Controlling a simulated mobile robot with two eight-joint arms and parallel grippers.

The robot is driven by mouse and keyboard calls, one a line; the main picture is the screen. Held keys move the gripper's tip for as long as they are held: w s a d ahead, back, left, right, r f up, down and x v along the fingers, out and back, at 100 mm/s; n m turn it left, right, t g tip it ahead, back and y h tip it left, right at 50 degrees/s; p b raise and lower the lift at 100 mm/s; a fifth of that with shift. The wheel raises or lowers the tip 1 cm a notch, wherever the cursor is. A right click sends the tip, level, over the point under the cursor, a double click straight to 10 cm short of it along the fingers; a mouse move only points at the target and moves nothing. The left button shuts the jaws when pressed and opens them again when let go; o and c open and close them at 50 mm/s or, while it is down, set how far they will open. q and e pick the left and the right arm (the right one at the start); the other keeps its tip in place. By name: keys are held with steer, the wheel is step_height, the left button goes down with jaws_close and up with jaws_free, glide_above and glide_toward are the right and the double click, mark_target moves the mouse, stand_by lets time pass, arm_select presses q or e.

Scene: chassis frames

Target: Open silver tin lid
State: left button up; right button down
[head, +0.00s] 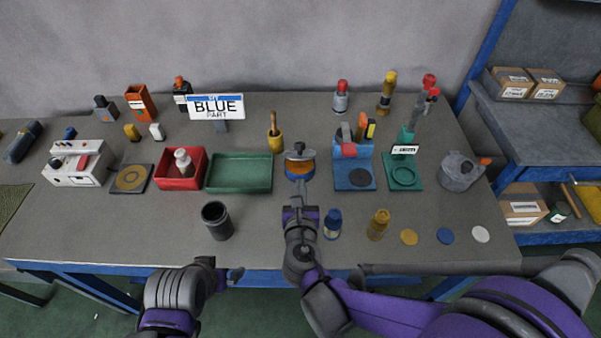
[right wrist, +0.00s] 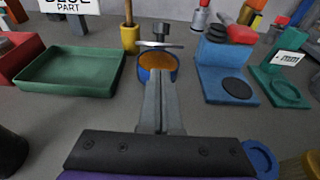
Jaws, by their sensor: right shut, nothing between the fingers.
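The silver tin (head: 300,172) stands in the middle of the table, with an orange inside and a bluish rim. Its grey lid (head: 299,153), with a dark knob, is raised at the tin's back, leaving the opening visible. In the right wrist view the lid (right wrist: 159,44) looks nearly edge-on above the open tin (right wrist: 157,62). My right gripper (head: 299,192) is shut and empty, pointing at the tin's near side. Its fingertips (right wrist: 159,75) overlap the tin's front in view; I cannot tell whether they touch. My left gripper (head: 230,275) is at the table's front edge, its jaws unclear.
A green tray (head: 240,174) and red bin (head: 171,180) lie left of the tin. A blue stand (head: 352,180) and green stand (head: 403,181) are to the right. A dark cup (head: 217,221), blue bottle (head: 333,223) and yellow bottle (head: 378,224) stand near the front.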

mark_target(300, 148)
arm_select(q)
steer(key=shift+r+p, duration=0.3)
steer(key=shift+r, duration=0.1)
arm_select(e)
steer(key=x, duration=0.8)
steer(key=shift+w, duration=0.1)
arm_select(q)
steer(key=shift+d, duration=0.1)
arm_select(e)
steer(key=shift+a+r, duration=0.1)
steer(key=shift+a, duration=0.05)
steer(key=shift+r, duration=0.1)
steer(key=shift+w+d+r+g, duration=0.1)
steer(key=shift+d+g, duration=0.15)
steer(key=shift+g, duration=0.05)
arm_select(q)
steer(key=shift+d+r, duration=0.15)
steer(key=shift+d, duration=0.55)
arm_select(e)
steer(key=shift+a+r, duration=0.1)
steer(key=shift+a, duration=0.1)
